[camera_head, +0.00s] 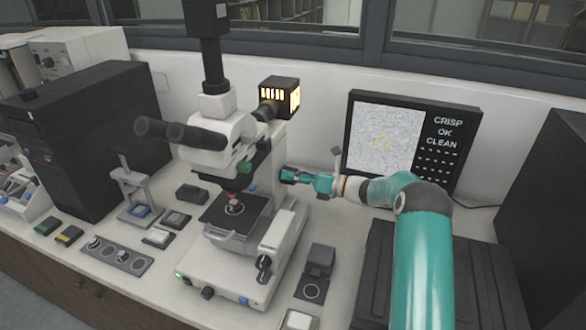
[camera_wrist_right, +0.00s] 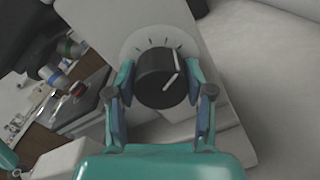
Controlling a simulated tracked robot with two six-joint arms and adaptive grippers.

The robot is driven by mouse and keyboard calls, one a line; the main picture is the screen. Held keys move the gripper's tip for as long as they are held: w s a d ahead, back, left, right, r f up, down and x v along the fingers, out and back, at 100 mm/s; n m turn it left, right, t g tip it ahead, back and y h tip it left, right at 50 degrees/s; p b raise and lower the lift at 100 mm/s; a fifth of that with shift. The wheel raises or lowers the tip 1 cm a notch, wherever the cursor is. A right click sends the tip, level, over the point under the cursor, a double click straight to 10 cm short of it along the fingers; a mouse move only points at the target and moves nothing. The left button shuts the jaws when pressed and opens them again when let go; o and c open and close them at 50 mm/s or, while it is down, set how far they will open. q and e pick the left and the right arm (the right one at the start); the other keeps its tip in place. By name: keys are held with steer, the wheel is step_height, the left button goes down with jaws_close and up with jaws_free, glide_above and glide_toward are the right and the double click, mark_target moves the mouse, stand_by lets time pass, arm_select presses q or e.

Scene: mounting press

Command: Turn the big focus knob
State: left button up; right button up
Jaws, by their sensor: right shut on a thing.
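The white microscope (camera_head: 222,135) stands in the middle of the bench. The big focus knob (camera_wrist_right: 157,77) shows in the right wrist view as a black round knob with a white pointer line, on a pale dial with tick marks. My right gripper (camera_head: 289,176) reaches the right side of the microscope's column from the right. In the right wrist view its two fingers (camera_wrist_right: 160,88) are on either side of the knob, shut on it. In the head view the gripper hides the knob.
A monitor (camera_head: 386,138) reading "CRISP OK CLEAN" stands behind my right arm. A smaller dark knob (camera_head: 263,268) is low on the microscope's base. A black box (camera_head: 320,262) stands right of the base. A large black cabinet (camera_head: 84,135) fills the left.

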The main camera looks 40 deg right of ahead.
steer(key=shift+f+m+p, duration=0.3)
steer(key=shift+m+p, duration=0.4)
steer(key=shift+m, duration=0.6)
steer(key=shift+f, duration=0.1)
steer(key=o, duration=1.2)
steer(key=shift+c, duration=0.2)
steer(key=shift+r, duration=0.2)
steer(key=shift+s+d, duration=0.1)
steer(key=v, duration=1.1)
steer(key=shift+s+d, duration=0.15)
steer(key=shift+s, duration=0.2)
